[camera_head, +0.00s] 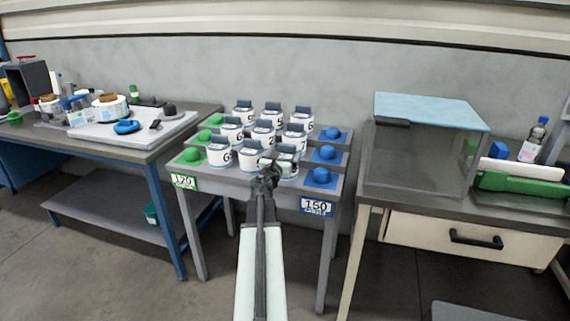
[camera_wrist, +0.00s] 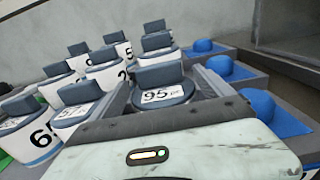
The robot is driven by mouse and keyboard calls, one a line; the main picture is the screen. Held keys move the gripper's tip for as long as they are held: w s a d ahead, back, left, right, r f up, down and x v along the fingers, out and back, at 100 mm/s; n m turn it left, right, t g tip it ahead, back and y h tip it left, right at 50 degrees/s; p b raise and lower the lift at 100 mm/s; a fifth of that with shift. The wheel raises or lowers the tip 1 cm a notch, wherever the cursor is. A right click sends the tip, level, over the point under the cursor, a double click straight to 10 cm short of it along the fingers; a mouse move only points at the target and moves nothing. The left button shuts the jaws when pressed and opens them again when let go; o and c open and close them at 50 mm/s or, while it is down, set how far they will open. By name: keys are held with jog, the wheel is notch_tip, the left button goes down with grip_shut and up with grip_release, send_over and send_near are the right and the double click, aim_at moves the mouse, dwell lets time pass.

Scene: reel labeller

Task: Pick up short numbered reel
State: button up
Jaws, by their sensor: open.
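Several white numbered reels with dark tops stand in rows on a small grey table (camera_head: 335,223). In the wrist view, a reel marked 95 (camera_wrist: 158,96) sits between the two open fingers of my gripper (camera_wrist: 164,82). Its lower part is hidden by my wrist. In the head view, my gripper (camera_head: 268,176) is at the front right reel (camera_head: 287,162) and partly covers it. I cannot tell whether the fingers touch it. A reel with a large 6 (camera_wrist: 42,138) and one marked 57 (camera_wrist: 78,112) stand to the left in the wrist view.
Green knobs (camera_head: 191,154) line the table's left side and blue knobs (camera_head: 322,174) its right. A clear box with a blue lid (camera_head: 430,110) stands on the right bench. The left bench (camera_head: 150,153) holds a white tray and assorted items.

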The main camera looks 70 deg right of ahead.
jog(key=d, duration=0.2)
jog(key=shift+d, duration=0.35)
jog(key=shift+a, duration=0.1)
jog(key=c, duration=1.6)
jog(key=shift+c, duration=0.2)
jog(key=shift+w+r, duration=0.1)
